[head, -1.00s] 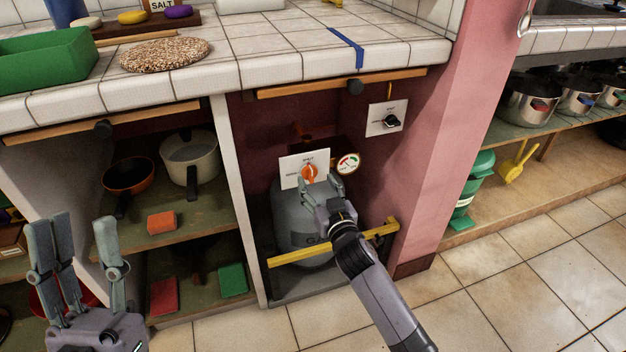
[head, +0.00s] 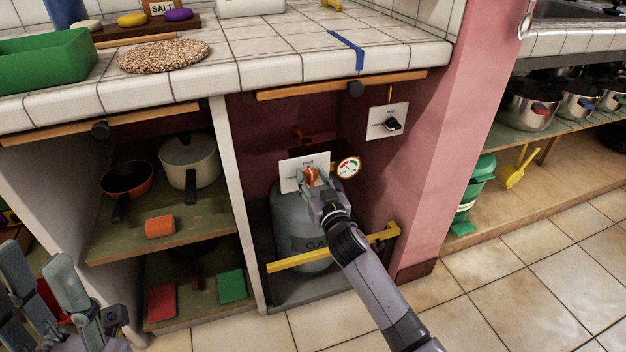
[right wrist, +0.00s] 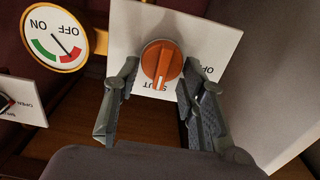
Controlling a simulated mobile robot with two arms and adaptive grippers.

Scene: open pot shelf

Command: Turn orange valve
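The orange valve (head: 311,174) is a round knob on a white plate (head: 291,172) above the grey gas cylinder (head: 287,222). In the right wrist view the orange valve (right wrist: 161,62) shows its white mark pointing down at the plate's partly hidden lettering, which seems to read SHUT. My right gripper (head: 313,184) is in front of the valve. In the right wrist view its fingers (right wrist: 158,92) are spread on either side of the knob, close to it; contact is not clear. My left gripper (head: 42,285) is open and empty at the lower left, partly cut off.
A round red-and-green gauge (head: 348,167) sits right of the valve. A yellow bar (head: 330,250) crosses before the cylinder. The tiled counter (head: 260,70) overhangs the niche.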

